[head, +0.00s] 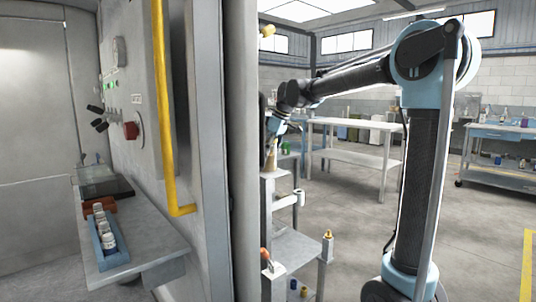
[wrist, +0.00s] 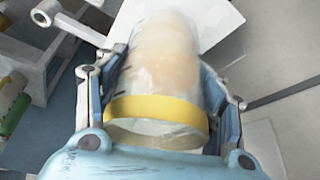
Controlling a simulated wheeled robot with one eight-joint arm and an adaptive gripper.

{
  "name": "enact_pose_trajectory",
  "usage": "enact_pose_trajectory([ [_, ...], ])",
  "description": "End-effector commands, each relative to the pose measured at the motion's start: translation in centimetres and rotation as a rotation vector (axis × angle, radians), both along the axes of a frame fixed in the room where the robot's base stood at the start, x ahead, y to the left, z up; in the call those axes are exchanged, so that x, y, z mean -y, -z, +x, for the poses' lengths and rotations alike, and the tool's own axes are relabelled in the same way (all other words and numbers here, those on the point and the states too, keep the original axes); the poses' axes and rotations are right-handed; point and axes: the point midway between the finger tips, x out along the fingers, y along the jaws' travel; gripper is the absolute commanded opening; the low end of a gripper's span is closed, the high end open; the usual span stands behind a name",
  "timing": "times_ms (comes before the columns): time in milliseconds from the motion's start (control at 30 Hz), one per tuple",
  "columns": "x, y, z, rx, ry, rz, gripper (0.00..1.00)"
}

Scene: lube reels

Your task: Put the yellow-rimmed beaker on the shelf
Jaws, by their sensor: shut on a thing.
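The clear yellow-rimmed beaker (wrist: 160,108) is between my fingers in the wrist view, its yellow rim toward my palm and its body pointing away. My gripper (wrist: 165,88) is shut on it, one finger along each side. In the head view my gripper (head: 273,140) is at the end of the outstretched arm, above the upper tier of a narrow grey tiered stand (head: 290,242), partly hidden by a grey post. A pale surface (wrist: 212,22) lies beyond the beaker in the wrist view; I cannot tell if they touch. A grey wall shelf (head: 150,245) is at left.
The wall shelf holds a blue tray (head: 108,252) of white jars. A yellow handrail (head: 163,110) and the grey post (head: 240,150) stand between it and my arm. A yellow-topped bottle (head: 327,246) stands on the stand's lower tier. Open floor lies to the right.

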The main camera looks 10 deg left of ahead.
Motion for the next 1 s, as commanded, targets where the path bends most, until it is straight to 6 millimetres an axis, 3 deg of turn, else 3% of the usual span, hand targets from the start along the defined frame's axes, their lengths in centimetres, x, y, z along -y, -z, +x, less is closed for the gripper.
enact_pose_trajectory([
  [167,0.0,0.2,0.0,0.0,0.0,0.0,0.27],
  [200,0.0,0.3,0.0,0.0,0.0,0.0,0.65],
  [300,0.0,0.3,0.0,0.0,0.0,0.0,0.83],
  [733,0.0,0.0,0.0,0.0,0.0,0.0,0.83],
  [1000,1.4,-3.5,-0.4,0.0,0.001,0.0,0.83],
])
